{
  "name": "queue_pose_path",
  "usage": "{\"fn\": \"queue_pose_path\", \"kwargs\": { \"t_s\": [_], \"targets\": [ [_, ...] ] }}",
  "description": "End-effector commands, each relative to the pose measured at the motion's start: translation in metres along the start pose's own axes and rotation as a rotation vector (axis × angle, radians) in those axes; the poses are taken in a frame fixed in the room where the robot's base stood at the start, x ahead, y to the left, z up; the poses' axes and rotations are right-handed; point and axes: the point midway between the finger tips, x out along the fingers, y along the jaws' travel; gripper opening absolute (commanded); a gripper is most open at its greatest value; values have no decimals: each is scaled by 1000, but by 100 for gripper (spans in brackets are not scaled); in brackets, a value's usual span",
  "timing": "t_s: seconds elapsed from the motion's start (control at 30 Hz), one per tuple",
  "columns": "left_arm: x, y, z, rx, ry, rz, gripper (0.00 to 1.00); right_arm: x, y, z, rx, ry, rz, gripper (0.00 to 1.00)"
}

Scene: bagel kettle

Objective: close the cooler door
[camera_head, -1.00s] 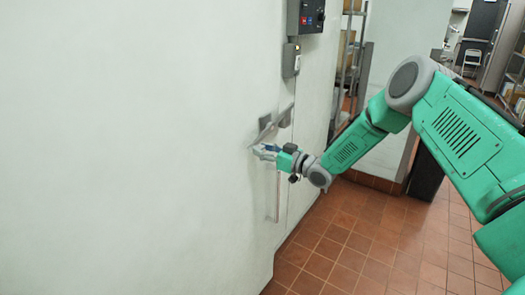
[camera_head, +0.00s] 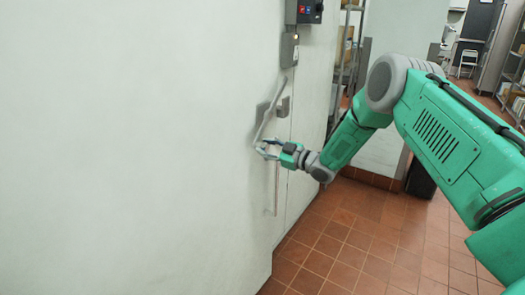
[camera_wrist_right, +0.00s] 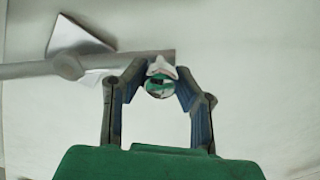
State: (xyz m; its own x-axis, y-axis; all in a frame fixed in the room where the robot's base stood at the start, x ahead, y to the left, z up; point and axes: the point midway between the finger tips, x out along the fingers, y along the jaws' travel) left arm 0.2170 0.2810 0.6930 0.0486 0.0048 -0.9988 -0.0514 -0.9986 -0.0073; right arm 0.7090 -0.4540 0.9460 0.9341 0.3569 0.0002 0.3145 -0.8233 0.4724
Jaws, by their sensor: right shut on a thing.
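The cooler door (camera_head: 130,150) is a large pale panel filling the left of the head view. Its metal handle (camera_head: 262,125) is a slanting bar near the door's right edge, by a small bracket. My right gripper (camera_head: 266,150) is at the lower end of this handle and is shut on it. In the right wrist view, my right gripper's fingers (camera_wrist_right: 158,68) bend in around a small rounded end piece, and the handle bar (camera_wrist_right: 105,62) runs left from there. Whether the door sits fully against its frame I cannot tell. My left gripper is out of view.
A control box (camera_head: 304,11) and a smaller grey box (camera_head: 289,50) are on the wall above the handle. Red tiled floor (camera_head: 345,240) is open at the lower right. Shelving (camera_head: 348,45) stands behind the wall's end.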

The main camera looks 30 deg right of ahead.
Motion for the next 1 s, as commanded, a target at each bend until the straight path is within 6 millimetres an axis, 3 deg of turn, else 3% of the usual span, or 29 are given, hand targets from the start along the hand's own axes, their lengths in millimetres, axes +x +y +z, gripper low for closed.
{"fn": "queue_pose_path", "kwargs": {
  "t_s": [0.7, 1.0],
  "targets": [
    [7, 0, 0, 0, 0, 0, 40, -1, 2, 9, -64, -6, -1, 0],
    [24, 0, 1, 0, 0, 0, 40, 24, 2, 11, -65, -5, 0, 0]
  ]
}}
